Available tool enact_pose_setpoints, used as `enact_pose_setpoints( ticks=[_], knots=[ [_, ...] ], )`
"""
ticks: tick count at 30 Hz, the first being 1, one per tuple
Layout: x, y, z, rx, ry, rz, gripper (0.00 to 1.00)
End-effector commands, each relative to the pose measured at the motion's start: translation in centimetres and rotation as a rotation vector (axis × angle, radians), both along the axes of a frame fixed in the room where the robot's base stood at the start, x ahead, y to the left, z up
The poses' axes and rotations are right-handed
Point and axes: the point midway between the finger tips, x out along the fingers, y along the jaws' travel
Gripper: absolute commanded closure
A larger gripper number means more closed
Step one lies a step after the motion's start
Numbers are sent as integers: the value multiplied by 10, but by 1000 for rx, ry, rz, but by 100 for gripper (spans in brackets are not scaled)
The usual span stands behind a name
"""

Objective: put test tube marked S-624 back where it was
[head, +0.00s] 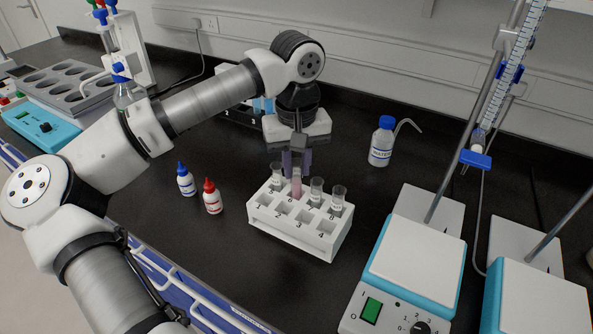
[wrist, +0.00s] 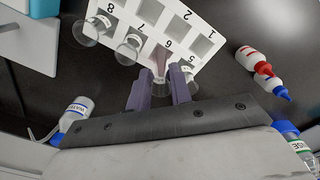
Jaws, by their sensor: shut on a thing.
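A test tube with pink liquid (head: 297,188) is between the fingers of my gripper (head: 297,165), which is shut on it. The wrist view also shows the tube (wrist: 160,62) between the fingertips (wrist: 160,88). It is upright at slot 6 in the back row of the white rack (head: 290,238); how deep it sits is unclear. Other tubes stand in the back row: one at slot 5 (head: 277,173), one at slot 7 (head: 316,188) and one at slot 8 (head: 338,198). Front slots 1 to 4 look empty. I cannot read S-624 on any label.
A blue-capped bottle (head: 186,180) and a red-capped bottle (head: 211,197) stand left of the rack. A water wash bottle (head: 382,142) stands behind right. A hotplate stirrer (head: 415,258) is close on the right. The bench between the rack and wash bottle is clear.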

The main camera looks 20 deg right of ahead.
Motion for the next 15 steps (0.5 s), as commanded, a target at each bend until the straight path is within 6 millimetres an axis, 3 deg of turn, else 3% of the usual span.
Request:
enact_pose_setpoints(
  ticks=[5, 15],
  knots=[
    [0, 0, -23, -1, 1, 1, 100],
    [0, 0, -28, 0, 0, 1, 100]
  ],
)
